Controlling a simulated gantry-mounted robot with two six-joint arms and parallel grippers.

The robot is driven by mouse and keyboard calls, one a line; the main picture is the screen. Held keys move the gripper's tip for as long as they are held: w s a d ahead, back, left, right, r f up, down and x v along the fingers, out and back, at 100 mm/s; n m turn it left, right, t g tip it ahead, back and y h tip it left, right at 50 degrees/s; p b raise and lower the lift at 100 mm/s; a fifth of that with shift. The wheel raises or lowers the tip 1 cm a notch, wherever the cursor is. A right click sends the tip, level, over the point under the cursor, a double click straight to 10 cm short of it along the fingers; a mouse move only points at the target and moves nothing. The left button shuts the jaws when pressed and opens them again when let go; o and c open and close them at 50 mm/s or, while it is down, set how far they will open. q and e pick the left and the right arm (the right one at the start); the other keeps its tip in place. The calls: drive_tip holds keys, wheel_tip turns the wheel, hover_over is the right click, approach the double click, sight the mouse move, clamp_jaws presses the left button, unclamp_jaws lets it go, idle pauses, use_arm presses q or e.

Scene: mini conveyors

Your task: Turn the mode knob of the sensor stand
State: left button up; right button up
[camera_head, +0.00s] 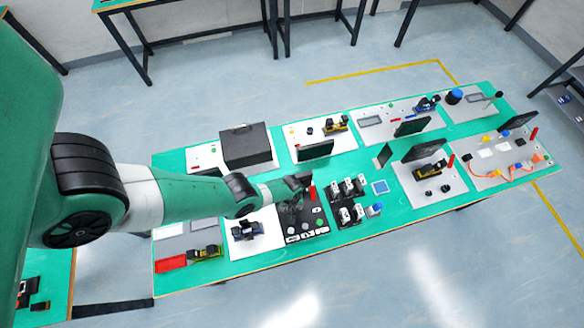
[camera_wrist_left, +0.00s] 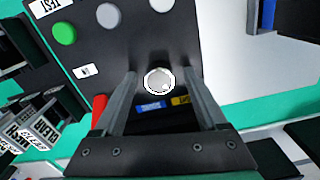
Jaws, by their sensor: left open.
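The black panel (camera_wrist_left: 108,55) with round buttons fills much of the left wrist view. A round knob with a pale, shiny top and dark sides (camera_wrist_left: 159,81) stands on it; I cannot tell for sure that it is the mode knob. My left gripper (camera_wrist_left: 163,78) is open, with one finger on each side of this knob and gaps visible between. Whether the fingertips are level with the knob is unclear. In the head view my left gripper (camera_head: 297,187) is over the far part of the black panel (camera_head: 305,232) and hides some of it. My right gripper is not in view.
A green button (camera_wrist_left: 64,33) and pale round buttons are on the panel. A red upright piece (camera_wrist_left: 100,106) is close to the left finger.

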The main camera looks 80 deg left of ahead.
use_arm(q)
clamp_jaws()
idle(0.4)
drive_tip(key=shift+m, duration=0.4)
drive_tip(key=m, duration=0.5)
drive_tip(key=shift+f+m+b, duration=0.1)
drive_tip(key=shift+m+b, duration=0.2)
drive_tip(key=m, duration=0.6)
drive_tip(key=shift+s+a+m, duration=0.1)
drive_tip(key=shift+m, duration=0.3)
